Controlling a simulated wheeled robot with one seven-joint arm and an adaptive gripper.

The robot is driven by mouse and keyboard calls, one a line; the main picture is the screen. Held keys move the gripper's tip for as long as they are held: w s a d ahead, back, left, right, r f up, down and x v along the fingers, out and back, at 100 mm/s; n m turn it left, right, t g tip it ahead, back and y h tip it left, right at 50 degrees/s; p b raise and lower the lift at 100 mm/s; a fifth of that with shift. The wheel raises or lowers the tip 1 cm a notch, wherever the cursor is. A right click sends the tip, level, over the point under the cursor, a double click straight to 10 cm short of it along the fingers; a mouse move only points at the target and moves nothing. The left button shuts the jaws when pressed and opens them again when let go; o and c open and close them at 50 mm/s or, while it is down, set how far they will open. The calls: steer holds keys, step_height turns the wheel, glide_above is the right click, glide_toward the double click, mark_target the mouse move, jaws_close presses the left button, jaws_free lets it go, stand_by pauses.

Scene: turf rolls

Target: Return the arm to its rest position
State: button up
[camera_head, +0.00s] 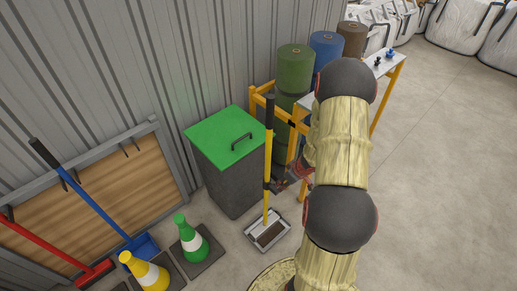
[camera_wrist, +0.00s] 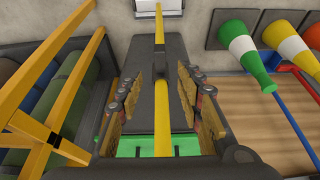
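My arm reaches down the right of the head view, bent, with pale wood-like links and dark round joints. My gripper (camera_head: 287,181) is partly hidden by the arm, beside the yellow-handled long tool (camera_head: 267,205). In the wrist view my gripper (camera_wrist: 154,88) is open. Its two fingers stand apart on either side of the tool's yellow pole (camera_wrist: 161,118), with gaps visible at both sides. The tool stands upright with its pale pan (camera_head: 268,234) on the floor. Whether the pole lies at fingertip depth is hard to tell.
A dark bin with a green lid (camera_head: 222,138) stands left of the tool. A yellow frame (camera_head: 262,96) and green roll (camera_head: 295,68) are behind. Green (camera_head: 190,240) and yellow cones (camera_head: 146,273) stand at lower left. Open floor (camera_head: 440,150) lies right.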

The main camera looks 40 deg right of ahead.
steer(key=s+d+r+m+g+h, duration=0.1)
steer(key=s+d+r+g+h, duration=0.15)
steer(key=s+d, duration=0.5)
steer(key=s+a+r+m+g+h, duration=0.1)
steer(key=s+a+r, duration=0.1)
steer(key=r, duration=0.3)
steer(key=s+a+r+m+g+h, duration=0.1)
steer(key=s+a+r+g, duration=0.15)
steer(key=r, duration=0.25)
steer(key=s+a+r+n+t+y+p, duration=0.1)
steer(key=a+r+t+y, duration=0.3)
steer(key=a+r, duration=2.6)
steer(key=s+a+n+t, duration=0.1)
steer(key=a+t, duration=0.2)
steer(key=a, duration=0.1)
steer(key=shift+a+r, duration=0.35)
